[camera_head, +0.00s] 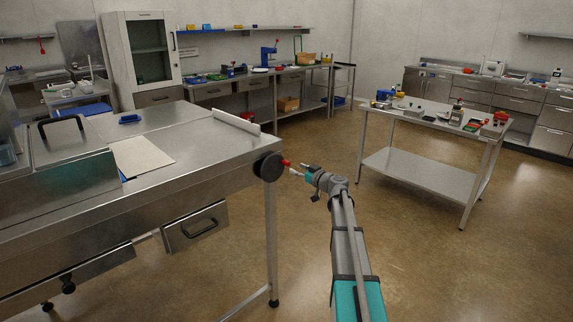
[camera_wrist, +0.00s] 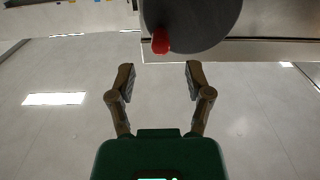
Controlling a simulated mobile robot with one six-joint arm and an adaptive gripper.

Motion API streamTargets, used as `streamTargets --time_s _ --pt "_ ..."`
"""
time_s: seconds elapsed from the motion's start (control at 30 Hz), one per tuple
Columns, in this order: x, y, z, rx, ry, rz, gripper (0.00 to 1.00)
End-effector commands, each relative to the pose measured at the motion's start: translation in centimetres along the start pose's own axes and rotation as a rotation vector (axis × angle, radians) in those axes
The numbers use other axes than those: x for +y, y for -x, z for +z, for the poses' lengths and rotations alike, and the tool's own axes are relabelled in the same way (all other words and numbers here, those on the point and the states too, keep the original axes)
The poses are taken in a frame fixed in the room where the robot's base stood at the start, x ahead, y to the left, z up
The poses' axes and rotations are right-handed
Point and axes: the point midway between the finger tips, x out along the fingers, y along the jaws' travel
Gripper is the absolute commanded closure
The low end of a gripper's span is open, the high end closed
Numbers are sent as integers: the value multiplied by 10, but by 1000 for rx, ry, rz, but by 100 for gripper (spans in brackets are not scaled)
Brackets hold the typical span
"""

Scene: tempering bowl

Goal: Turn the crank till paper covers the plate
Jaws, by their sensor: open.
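The crank is a dark round disc (camera_head: 268,167) on the end of the steel table, with a red knob (camera_head: 286,163) near its rim. My gripper (camera_head: 296,171) is just right of the knob. In the wrist view my gripper (camera_wrist: 160,78) has its two fingers spread with nothing between them. The red knob (camera_wrist: 160,41) there is beyond the fingertips, roughly centred on the gap, with the disc (camera_wrist: 195,18) behind it. A cream sheet of paper (camera_head: 142,157) lies flat on the table, left of the crank. I cannot make out the plate clearly.
The steel table (camera_head: 200,150) has a raised pale bar (camera_head: 236,128) near the crank and a lidded metal box (camera_head: 70,150) at left. A drawer (camera_head: 195,227) sits below. A second table (camera_head: 420,170) with small items stands at right. Floor between is clear.

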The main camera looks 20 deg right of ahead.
Motion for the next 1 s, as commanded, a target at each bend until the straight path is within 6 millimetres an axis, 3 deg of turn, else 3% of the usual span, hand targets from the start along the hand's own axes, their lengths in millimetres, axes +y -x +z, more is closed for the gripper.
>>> streamTargets --time_s 0.2,0.43,0.93,1.0 --pt "1 -36 0 0 0 -1 35" --pt "1 -62 0 0 0 0 35" --pt "0 -71 0 0 0 1 35" --pt "0 -71 0 0 0 1 44"
